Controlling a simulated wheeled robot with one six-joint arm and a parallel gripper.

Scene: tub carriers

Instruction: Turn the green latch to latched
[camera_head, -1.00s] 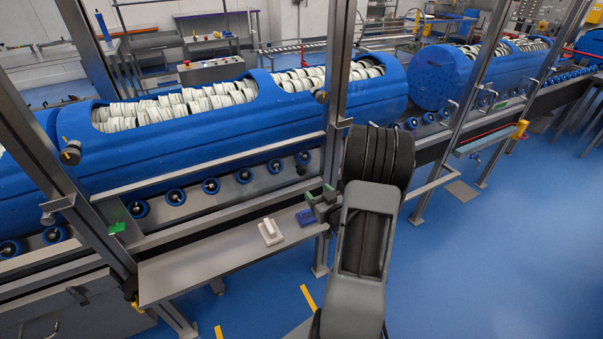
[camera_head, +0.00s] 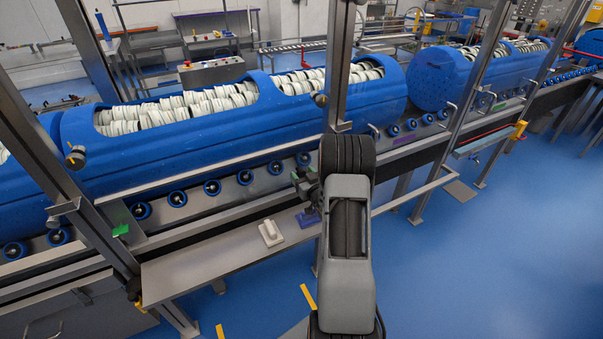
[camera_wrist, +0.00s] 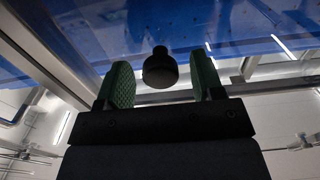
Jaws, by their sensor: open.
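A small bright green piece (camera_head: 121,230), which looks like the green latch, is low on the left metal post in the head view. It is too small to tell which way it is turned. My gripper (camera_head: 302,182) is well to its right, above the shelf and beside the middle post. In the wrist view my gripper (camera_wrist: 160,84) is open, with green pads on both fingers. A dark round knob (camera_wrist: 160,69) shows between the fingertips, with space on both sides. I cannot tell whether it is level with the tips or beyond them. No green latch shows there.
Large blue tubs (camera_head: 230,125) with white rings lie on rollers behind metal posts. A white block (camera_head: 270,232) and a blue piece (camera_head: 309,217) sit on the metal shelf (camera_head: 200,270). Dark knobs (camera_head: 76,158) stick out from the posts.

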